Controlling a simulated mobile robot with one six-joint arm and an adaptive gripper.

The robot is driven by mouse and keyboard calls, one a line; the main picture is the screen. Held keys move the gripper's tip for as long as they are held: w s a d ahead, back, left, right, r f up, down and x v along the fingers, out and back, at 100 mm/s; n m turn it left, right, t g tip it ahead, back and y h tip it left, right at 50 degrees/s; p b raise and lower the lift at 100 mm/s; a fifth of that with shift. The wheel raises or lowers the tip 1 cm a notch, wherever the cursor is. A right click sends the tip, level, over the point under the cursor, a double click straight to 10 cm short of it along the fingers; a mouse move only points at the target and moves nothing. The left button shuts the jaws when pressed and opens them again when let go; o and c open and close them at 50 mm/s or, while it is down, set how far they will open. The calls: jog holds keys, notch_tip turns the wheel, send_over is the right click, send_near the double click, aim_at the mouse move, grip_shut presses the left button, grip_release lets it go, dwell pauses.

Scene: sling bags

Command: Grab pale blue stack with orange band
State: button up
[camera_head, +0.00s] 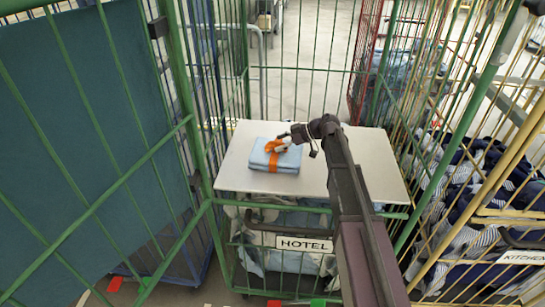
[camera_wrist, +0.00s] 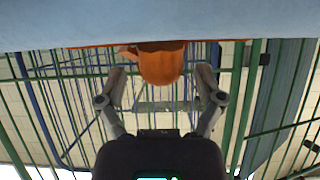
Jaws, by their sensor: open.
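The pale blue folded stack (camera_head: 268,159) lies on a white board, with an orange band (camera_head: 274,158) around it and an orange bunch on top. My gripper (camera_head: 282,146) is right above the stack's top at its right side in the head view. In the wrist view the blue stack (camera_wrist: 100,22) fills the top edge, and the orange bunch (camera_wrist: 161,64) hangs between the two fingers. My gripper (camera_wrist: 160,85) is open in the wrist view, with a finger on each side of the bunch and a gap to each. Whether anything touches is unclear.
The white board (camera_head: 330,148) is bare to the right of the stack. It tops a green wire cage with a HOTEL sign (camera_head: 304,244) and cloth inside. Green bars (camera_head: 190,110) rise at the left; a yellow cage (camera_head: 490,160) with dark laundry stands at the right.

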jog(key=shift+a+f, duration=0.4)
jog(key=shift+a, duration=0.2)
grip_shut()
